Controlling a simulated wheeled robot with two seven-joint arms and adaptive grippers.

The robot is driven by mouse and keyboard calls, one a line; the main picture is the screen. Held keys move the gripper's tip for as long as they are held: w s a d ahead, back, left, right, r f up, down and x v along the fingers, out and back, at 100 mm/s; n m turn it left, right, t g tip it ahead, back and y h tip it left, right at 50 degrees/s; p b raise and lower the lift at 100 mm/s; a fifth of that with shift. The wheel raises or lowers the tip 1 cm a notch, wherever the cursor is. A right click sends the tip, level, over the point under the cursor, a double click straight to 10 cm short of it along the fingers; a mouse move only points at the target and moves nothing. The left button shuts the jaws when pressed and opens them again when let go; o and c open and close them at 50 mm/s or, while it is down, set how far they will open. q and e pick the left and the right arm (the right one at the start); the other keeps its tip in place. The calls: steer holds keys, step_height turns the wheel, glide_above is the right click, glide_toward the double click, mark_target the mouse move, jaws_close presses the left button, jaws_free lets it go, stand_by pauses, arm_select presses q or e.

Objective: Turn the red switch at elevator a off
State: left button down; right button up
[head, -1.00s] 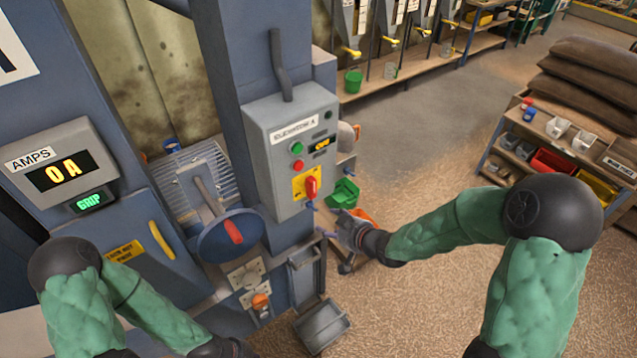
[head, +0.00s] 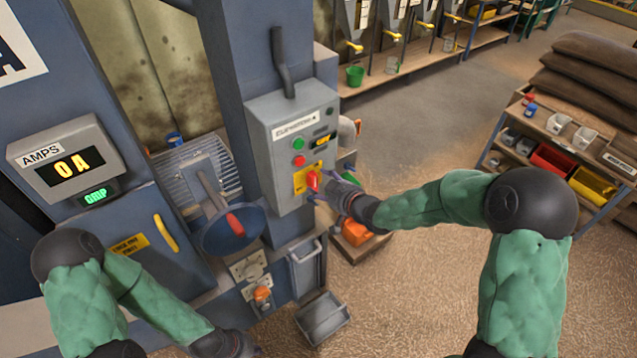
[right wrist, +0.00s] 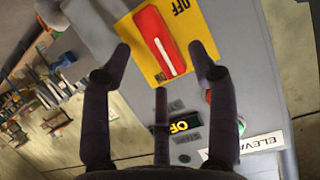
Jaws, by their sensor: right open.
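The red switch (head: 312,181) is a rotary handle on a yellow plate low on the grey control box labelled Elevator A (head: 290,150). In the right wrist view the red handle (right wrist: 158,40) has a white line at its lower end, toward the lower label; "OFF" is printed at the plate's upper right. My right gripper (head: 326,193) is just in front of the switch. In the right wrist view the gripper (right wrist: 160,62) is open, its fingers on either side of the handle, with no clear contact. My left gripper (head: 235,346) is low at the bottom edge; its fingers are unclear.
Green (head: 299,143) and red (head: 299,160) buttons sit above the switch. An amps display (head: 70,168) reads 0A. A grey tray (head: 322,318) is below. Open floor lies right.

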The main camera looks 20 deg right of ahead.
steer(key=shift+x, duration=1.3)
